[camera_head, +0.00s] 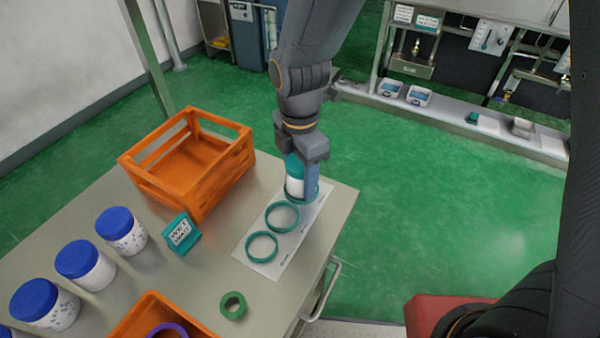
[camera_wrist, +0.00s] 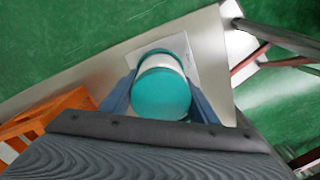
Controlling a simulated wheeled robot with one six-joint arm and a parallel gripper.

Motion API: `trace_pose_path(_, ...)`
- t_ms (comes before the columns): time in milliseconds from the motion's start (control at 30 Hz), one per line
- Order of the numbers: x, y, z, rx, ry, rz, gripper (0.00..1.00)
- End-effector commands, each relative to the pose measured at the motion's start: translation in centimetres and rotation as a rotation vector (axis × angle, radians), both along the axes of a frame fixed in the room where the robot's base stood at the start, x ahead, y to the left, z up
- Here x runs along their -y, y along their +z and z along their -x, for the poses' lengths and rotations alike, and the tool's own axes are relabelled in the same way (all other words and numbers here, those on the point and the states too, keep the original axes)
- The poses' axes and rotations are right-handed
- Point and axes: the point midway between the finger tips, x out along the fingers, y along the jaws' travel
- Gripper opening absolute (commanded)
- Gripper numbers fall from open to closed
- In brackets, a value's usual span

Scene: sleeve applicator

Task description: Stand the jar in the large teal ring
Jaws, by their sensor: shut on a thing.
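The jar (camera_head: 295,186) has a white body and a teal lid. My gripper (camera_head: 302,182) is shut on it from above, with a finger on either side. In the wrist view the teal lid (camera_wrist: 161,94) fills the space between the blue-grey fingers. The jar looks upright, at the far end of a white card (camera_head: 252,258). A teal ring (camera_head: 316,193) shows around the foot of the jar, partly hidden by jar and finger. I cannot tell whether the jar's base touches the card. The middle ring (camera_head: 282,230) and the near ring (camera_head: 262,260) are empty.
An orange crate (camera_head: 160,178) stands left of the card. A teal sign (camera_head: 182,234), several blue-lidded jars (camera_head: 122,231), a green tape roll (camera_head: 233,306) and an orange tray (camera_head: 135,318) share the table (camera_head: 210,262). The table's right edge is close to the card.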

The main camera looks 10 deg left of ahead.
Motion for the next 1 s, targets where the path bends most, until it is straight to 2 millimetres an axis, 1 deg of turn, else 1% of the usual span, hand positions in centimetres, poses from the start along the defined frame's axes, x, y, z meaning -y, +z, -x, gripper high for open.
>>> trace_pose_path(167,-0.02,-0.7,-0.04,0.001,0.0,-0.001,0.25)
trace_pose_path(200,-0.02,-0.64,-0.03,0.001,0.0,-0.001,0.59)
trace_pose_path(267,-0.02,-0.6,-0.02,0.001,0.0,-0.001,0.69)
trace_pose_path(300,-0.01,-0.6,-0.02,0.001,0.0,-0.001,0.76)
trace_pose_path(500,-0.01,-0.6,-0.01,0.001,0.0,-0.001,0.76)
trace_pose_path(533,0.01,-0.61,0.01,0.0,0.0,0.0,0.79)
trace_pose_path(600,0.01,-0.61,0.01,0.0,0.0,0.0,0.91)
trace_pose_path(633,0.01,-0.61,0.01,0.0,0.0,0.0,0.95)
trace_pose_path(1000,0.01,-0.6,-0.01,0.0,0.0,0.0,0.95)
